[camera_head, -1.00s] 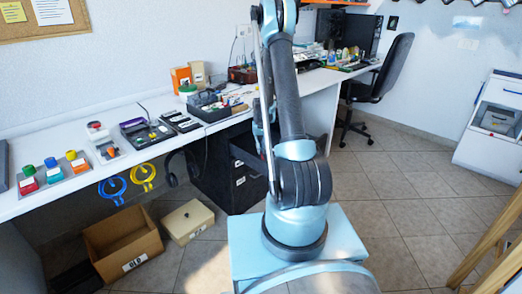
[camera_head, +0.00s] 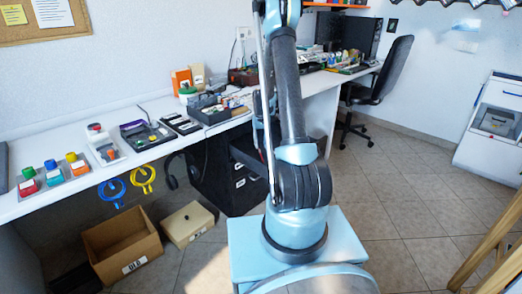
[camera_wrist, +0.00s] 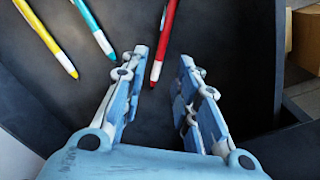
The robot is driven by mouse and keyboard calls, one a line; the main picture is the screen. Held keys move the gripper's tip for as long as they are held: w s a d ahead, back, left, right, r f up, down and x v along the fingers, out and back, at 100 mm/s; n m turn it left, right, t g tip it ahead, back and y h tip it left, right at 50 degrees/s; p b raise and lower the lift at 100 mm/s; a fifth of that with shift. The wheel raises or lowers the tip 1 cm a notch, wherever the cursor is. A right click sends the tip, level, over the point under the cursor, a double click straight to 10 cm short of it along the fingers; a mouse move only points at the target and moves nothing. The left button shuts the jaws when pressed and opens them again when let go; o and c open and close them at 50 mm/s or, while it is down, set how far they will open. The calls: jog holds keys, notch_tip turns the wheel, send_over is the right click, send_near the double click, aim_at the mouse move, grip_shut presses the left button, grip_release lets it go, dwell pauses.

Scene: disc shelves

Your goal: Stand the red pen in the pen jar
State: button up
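The red pen (camera_wrist: 165,38) lies on a dark grey surface in the wrist view, its tip toward my gripper. My gripper (camera_wrist: 164,62) is open and empty. The red pen's lower end shows between the two fingers, closer to the left one. I cannot tell whether it touches that finger. I cannot make out the pen jar in either view. My gripper is out of the head view.
A cyan pen (camera_wrist: 92,25) and a yellow pen (camera_wrist: 45,37) lie left of the red one. Cardboard boxes (camera_wrist: 306,40) show at the right. In the head view, a cluttered white desk (camera_head: 60,145) runs along the wall, with an office chair (camera_head: 385,75) behind my arm.

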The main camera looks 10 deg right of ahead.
aim_at(261, 153)
jog(key=s+r, duration=0.5)
jog(key=r, duration=0.3)
jog(key=s+r, duration=0.5)
jog(key=r, duration=0.4)
jog(key=s+r+t, duration=0.1)
jog(key=s+r, duration=0.5)
jog(key=s, duration=0.5)
jog(key=s+f, duration=0.2)
jog(key=s, duration=1)
jog(key=s+f+t, duration=0.1)
jog(key=s+f, duration=0.2)
jog(key=s, duration=0.9)
jog(key=shift+f, duration=0.2)
jog(key=shift+d, duration=0.1)
